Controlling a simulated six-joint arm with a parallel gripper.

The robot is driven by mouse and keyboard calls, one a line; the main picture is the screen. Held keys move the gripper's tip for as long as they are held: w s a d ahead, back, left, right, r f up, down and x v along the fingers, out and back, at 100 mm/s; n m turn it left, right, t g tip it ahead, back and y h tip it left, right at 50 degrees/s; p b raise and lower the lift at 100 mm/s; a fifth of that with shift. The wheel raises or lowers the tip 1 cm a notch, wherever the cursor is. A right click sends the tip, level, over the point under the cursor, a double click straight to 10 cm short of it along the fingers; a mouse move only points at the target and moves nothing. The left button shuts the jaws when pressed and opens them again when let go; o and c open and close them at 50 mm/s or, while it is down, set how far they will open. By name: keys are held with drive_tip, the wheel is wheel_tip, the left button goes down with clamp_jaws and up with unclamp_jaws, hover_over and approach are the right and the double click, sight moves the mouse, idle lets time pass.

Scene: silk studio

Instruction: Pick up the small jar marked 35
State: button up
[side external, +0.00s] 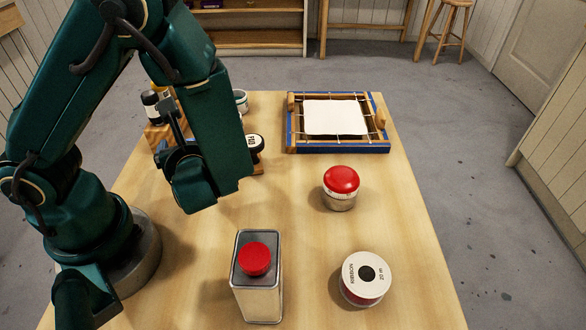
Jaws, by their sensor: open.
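No number 35 can be read on any jar here. Several small jars stand at the far left of the table: a dark jar with a white band (151,106), a pale jar with a dark rim (241,97), and a dark jar with a white label (256,143). My arm partly hides this group. My gripper (170,122) is near the dark jar with the white band, partly hidden by my wrist. It is open, and I see nothing held in it. I cannot tell its exact gap from the jars.
A metal can with a red cap (258,291) stands at the front. A red-topped jar (340,190) and a white-lidded tub (364,281) stand on the right. A blue-edged wooden frame (338,147) with white cloth lies at the back. The table middle is clear.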

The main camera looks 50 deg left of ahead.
drive_tip(key=shift+f, duration=1.15)
wheel_tip(320, 180, down, 3)
drive_tip(key=shift+r, duration=0.1)
drive_tip(key=shift+w+a+f, duration=0.2)
drive_tip(key=shift+a, duration=0.5)
drive_tip(key=shift+w+a+f, duration=0.3)
drive_tip(key=shift+a, duration=0.3)
clamp_jaws()
drive_tip(key=shift+r, duration=0.1)
